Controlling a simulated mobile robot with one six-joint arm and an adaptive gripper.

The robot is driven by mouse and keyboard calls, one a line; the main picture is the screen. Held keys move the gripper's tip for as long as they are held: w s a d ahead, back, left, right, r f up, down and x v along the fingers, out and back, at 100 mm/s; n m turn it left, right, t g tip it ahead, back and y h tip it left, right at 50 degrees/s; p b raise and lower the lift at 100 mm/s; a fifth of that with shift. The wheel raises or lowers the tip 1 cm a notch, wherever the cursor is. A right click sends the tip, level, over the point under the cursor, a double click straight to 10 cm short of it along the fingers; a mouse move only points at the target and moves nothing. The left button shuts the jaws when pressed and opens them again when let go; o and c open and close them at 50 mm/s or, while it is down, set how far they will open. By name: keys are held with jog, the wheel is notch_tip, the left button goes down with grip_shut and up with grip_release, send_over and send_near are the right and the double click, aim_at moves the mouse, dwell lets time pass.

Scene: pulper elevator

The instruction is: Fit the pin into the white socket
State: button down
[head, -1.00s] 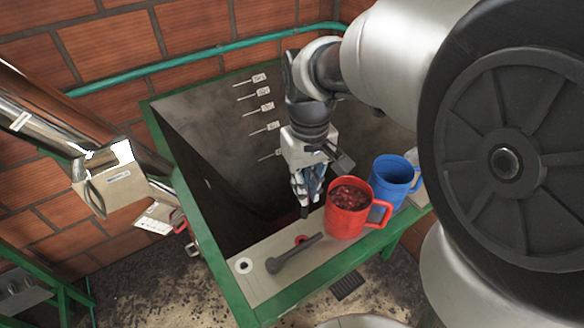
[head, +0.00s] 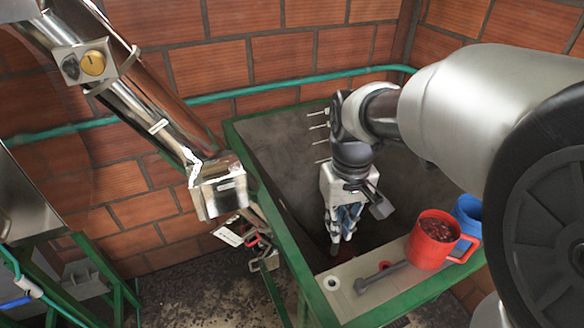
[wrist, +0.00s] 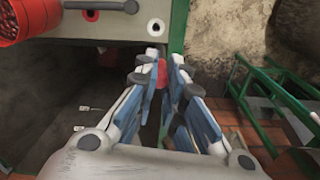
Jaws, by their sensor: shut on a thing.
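The white socket (head: 331,283) is a white ring with a dark hole at the left end of the pale ledge; it also shows in the wrist view (wrist: 156,26), beyond the fingertips. My gripper (head: 338,240) points down over the pit's edge, just behind the socket and apart from it. Its fingers are shut on a small piece, taken to be the pin, which shows red between the fingertips in the wrist view (wrist: 162,74). A dark tip shows below the fingers in the head view. The fingers hide most of the pin, so its tilt is unclear.
A grey rod with a thicker end (head: 380,277) lies on the ledge, beside a red ring (head: 384,266). A red mug (head: 431,243) with dark red contents and a blue mug (head: 467,212) stand to the right. The pit has a green frame (head: 277,262). A metal pipe (head: 150,110) slants at left.

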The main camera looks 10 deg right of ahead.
notch_tip(320, 180, down, 19)
jog(key=d+b, duration=0.1)
jog(key=b, duration=0.1)
jog(key=shift+w+d+b, duration=0.15)
jog(key=shift+b, duration=0.15)
jog(key=shift+f, duration=0.15)
jog(key=c, duration=1.7)
grip_release()
